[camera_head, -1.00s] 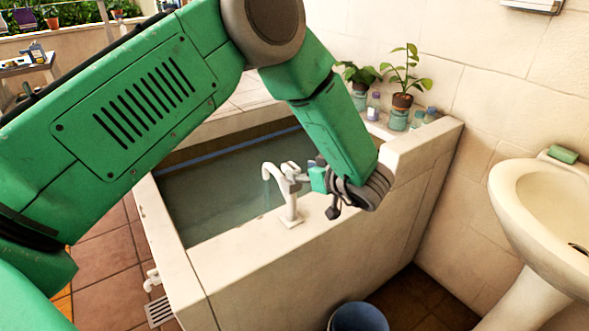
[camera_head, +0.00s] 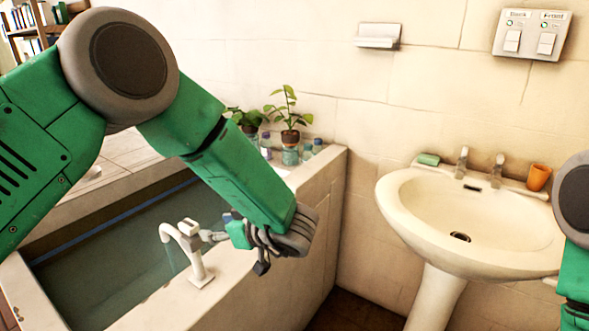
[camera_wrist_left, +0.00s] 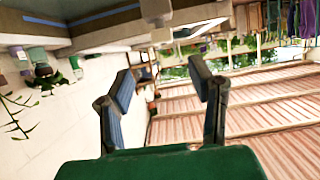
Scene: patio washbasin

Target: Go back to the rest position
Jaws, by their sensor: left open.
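My left gripper (camera_head: 233,243) hangs at the front right of the white tap (camera_head: 190,250) on the tub's rim, its upper finger close beside the tap. I cannot tell whether they touch. A thin stream of water falls from the spout. In the left wrist view the two fingers of this gripper (camera_wrist_left: 163,90) stand apart with nothing between them. My right arm (camera_head: 575,240) shows only in part at the right edge; its gripper is out of view.
The stone tub (camera_head: 130,322) full of water lies under my left arm. Potted plants (camera_head: 287,120) and small jars (camera_head: 291,156) stand at its far corner. A white washbasin (camera_head: 405,215) with an orange cup (camera_head: 538,177) and green soap (camera_head: 428,159) is at the right.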

